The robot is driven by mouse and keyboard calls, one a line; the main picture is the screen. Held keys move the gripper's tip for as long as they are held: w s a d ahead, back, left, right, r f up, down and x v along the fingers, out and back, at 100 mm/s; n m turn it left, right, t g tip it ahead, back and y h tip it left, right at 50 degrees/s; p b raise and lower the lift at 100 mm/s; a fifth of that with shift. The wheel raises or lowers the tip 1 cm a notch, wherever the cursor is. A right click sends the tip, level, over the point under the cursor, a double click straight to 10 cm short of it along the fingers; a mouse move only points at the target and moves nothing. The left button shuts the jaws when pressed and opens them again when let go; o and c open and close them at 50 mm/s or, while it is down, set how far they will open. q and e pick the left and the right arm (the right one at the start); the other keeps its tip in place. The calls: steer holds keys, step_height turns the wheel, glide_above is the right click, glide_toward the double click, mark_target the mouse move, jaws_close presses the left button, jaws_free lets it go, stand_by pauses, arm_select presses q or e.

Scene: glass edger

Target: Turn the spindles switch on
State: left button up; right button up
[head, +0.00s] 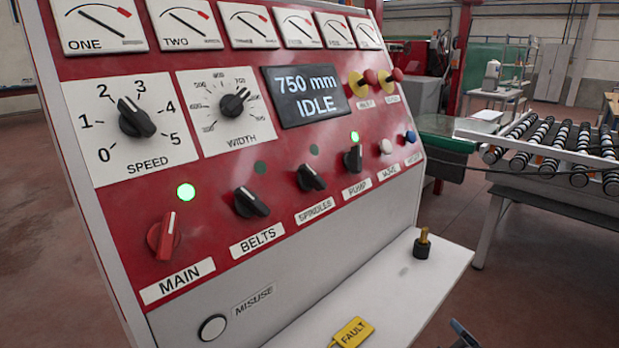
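The spindles switch (312,178) is a black rotary knob above the SPINDLES label, in the middle of the lower row on the red panel. Its knob is turned at a slant, like the belts switch (250,203), and its lamp (314,149) is dark. The pump switch (353,158) stands upright under a lit green lamp (355,137). The red main switch (163,238) also stands near upright under a lit green lamp (186,191). A small dark tip at the bottom edge may be my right gripper (463,334), apart from the switch. My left gripper is out of view.
The display (306,95) reads 750 mm IDLE. Speed (136,118) and width (234,103) dials sit above the switches. A yellow FAULT tag (352,332) and a brass-topped black piece (422,245) are on the white ledge (395,290). A roller conveyor (560,150) stands at right.

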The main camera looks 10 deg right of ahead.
steer(key=w+a+r+n+t+y, duration=0.3)
steer(key=r+n+t, duration=0.3)
steer(key=r, duration=0.4)
steer(key=w+a+r+n+t+y, duration=0.3)
steer(key=r+n, duration=0.4)
steer(key=r, duration=0.4)
steer(key=s+a+r+n+g+y, duration=0.2)
steer(key=a+r+n+g+y, duration=0.3)
steer(key=n+y, duration=0.7)
steer(key=s+a+r+n+g+y, duration=0.1)
steer(key=a+r+n+g+y, duration=0.4)
steer(key=n, duration=1.4)
steer(key=n+g+h, duration=0.2)
steer(key=n+h, duration=1.1)
steer(key=n, duration=0.2)
glide_toward(317, 177)
steer(key=shift+n, duration=0.3)
steer(key=p+x, duration=0.1)
steer(key=x, duration=0.9)
steer(key=shift+w+a+p, duration=0.2)
steer(key=shift+p, duration=0.1)
steer(key=shift+c, duration=0.3)
